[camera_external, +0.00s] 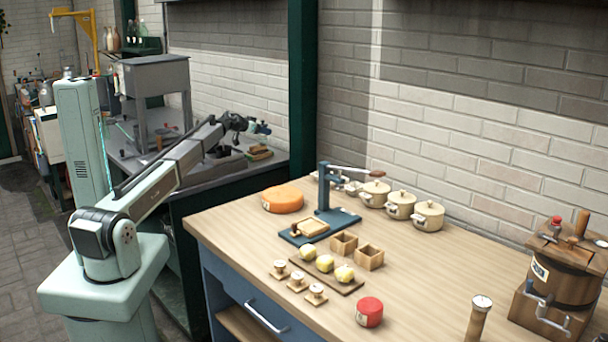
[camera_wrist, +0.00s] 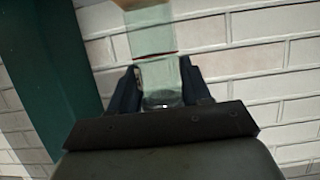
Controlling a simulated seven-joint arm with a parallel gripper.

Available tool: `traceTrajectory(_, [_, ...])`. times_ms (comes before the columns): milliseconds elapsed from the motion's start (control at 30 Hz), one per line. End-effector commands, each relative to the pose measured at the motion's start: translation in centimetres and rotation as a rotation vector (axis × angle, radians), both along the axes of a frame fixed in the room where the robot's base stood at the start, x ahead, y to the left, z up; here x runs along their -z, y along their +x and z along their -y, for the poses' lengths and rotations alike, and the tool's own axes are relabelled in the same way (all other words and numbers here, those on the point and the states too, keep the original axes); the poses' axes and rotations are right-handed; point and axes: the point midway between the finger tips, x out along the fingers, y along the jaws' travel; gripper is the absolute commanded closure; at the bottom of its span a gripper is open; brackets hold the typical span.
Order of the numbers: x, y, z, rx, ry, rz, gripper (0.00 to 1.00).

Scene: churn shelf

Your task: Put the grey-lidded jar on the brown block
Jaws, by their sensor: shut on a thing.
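My gripper (camera_external: 246,125) is raised over the grey bench at the back, in front of the brick wall. In the wrist view my gripper (camera_wrist: 165,85) is shut on a clear, greenish glass jar (camera_wrist: 155,70) with a thin red line across it. The jar looks small and bluish-grey in the external view (camera_external: 263,128). Its lid is not clear in either view. Brown and yellowish block-like pieces (camera_external: 258,153) lie on the bench below the gripper; I cannot tell whether one is the brown block. A tan surface (camera_wrist: 138,3) shows at the wrist view's top edge.
A dark green post (camera_external: 301,90) stands just right of my gripper. The wooden table (camera_external: 420,290) holds a blue press (camera_external: 323,190), open wooden boxes (camera_external: 369,257), cream pots (camera_external: 428,215), an orange cheese wheel (camera_external: 282,199), a red-topped round (camera_external: 369,311) and a churn (camera_external: 560,270).

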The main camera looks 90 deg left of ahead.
Motion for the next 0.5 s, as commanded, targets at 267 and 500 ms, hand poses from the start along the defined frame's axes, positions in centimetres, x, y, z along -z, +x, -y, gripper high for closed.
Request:
traceTrajectory(267, [0.22,0.00,0.00,0.000,-0.001,0.001,0.87])
traceTrajectory(500, [0.21,0.01,-0.01,0.000,-0.001,0.001,0.30])
